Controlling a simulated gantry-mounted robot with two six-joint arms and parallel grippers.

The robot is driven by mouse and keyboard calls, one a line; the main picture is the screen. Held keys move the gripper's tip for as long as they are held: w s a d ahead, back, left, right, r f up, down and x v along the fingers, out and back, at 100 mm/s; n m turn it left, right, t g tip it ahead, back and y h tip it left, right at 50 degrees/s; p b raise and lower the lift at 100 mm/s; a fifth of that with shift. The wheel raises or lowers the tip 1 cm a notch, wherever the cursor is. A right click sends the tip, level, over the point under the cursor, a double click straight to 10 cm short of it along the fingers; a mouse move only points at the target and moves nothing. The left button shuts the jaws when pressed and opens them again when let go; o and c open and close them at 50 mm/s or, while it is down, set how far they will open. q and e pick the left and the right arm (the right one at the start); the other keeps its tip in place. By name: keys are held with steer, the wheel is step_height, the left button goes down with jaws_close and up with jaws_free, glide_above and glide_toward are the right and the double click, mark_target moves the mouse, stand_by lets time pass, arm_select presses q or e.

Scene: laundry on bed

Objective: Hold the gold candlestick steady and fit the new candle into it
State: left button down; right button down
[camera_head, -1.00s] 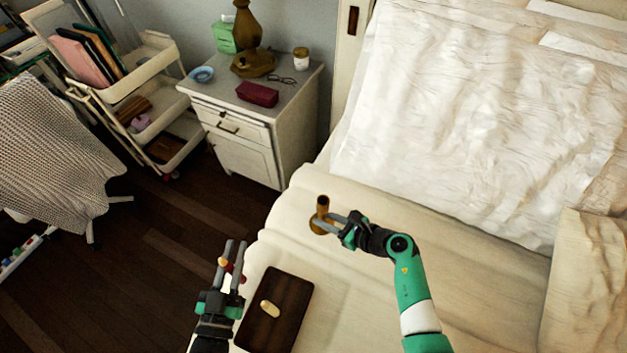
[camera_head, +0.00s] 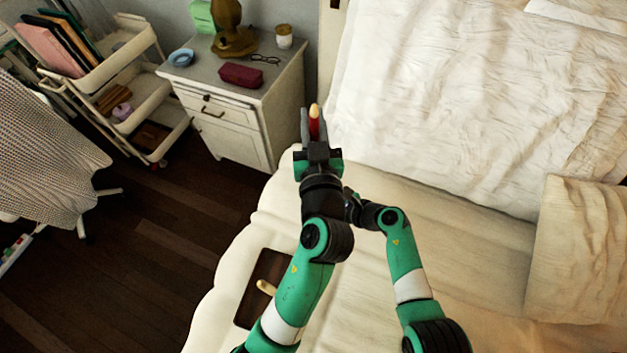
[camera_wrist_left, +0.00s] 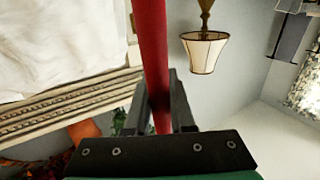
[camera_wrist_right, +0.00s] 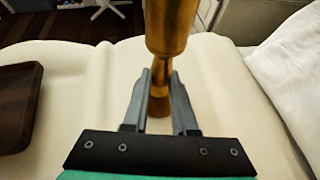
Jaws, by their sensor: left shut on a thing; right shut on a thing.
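The new candle is red with a pale cream end (camera_head: 314,128). My left gripper (camera_head: 313,120) is shut on it and holds it up above the bed's edge. The red candle also fills the middle of the left wrist view (camera_wrist_left: 152,40). In the head view my left arm hides the candlestick and my right gripper's fingers. The candle's position relative to the socket cannot be told.
A dark brown tray (camera_head: 248,308) with a cream piece (camera_head: 265,287) on it lies on the bed, partly behind my left arm. A white nightstand (camera_head: 228,115) with several items stands beyond. My forearms are close together.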

arm_select(q)
step_height(320, 180, down, 10)
stand_by(0.5)
steer(key=c, duration=0.8)
jaws_free()
steer(key=shift+o, duration=0.2)
steer(key=s+d, duration=0.1)
steer(key=s, duration=1.1)
steer(key=shift+r, duration=0.1)
